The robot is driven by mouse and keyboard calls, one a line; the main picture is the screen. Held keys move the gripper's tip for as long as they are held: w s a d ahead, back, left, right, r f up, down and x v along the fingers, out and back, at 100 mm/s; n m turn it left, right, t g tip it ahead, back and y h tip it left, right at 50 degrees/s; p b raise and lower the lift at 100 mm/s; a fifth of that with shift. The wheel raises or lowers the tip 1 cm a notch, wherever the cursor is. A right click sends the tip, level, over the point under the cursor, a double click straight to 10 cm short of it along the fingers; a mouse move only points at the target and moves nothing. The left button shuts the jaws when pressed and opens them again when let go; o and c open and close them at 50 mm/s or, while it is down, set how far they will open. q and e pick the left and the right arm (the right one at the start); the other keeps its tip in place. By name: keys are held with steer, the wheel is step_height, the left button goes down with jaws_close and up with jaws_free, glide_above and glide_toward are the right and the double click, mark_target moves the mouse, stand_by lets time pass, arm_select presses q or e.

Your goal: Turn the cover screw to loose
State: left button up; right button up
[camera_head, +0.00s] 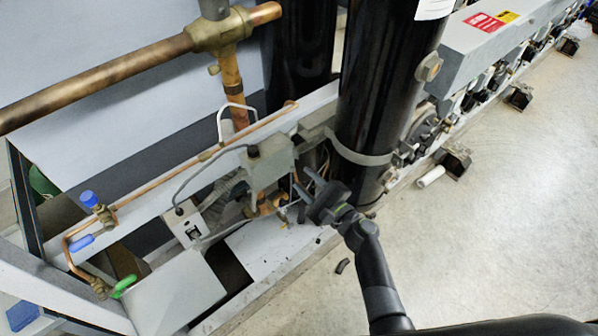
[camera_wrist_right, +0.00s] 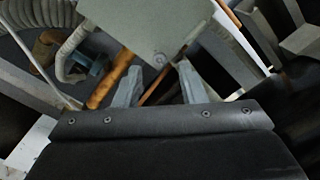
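A grey cover box (camera_head: 268,163) sits on the rack frame beside the black cylinder. The same grey cover fills the top middle of the right wrist view (camera_wrist_right: 145,25). A small round screw head (camera_wrist_right: 159,59) shows near its lower corner; its slot is too small to read. My right gripper (camera_head: 305,184) is at the right side of the box, its fingers pointing toward it. In the right wrist view its two fingers (camera_wrist_right: 160,80) stand apart, with the screw ahead between them and nothing held. My left gripper is not in view.
Copper pipes (camera_head: 130,70) and valves with blue (camera_head: 88,198) and green (camera_head: 124,285) handles lie to the left. The floor (camera_head: 490,230) at right is mostly open.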

mark_target(294, 170)
steer(key=shift+x, duration=1.7)
steer(key=shift+c, duration=0.4)
jaws_close()
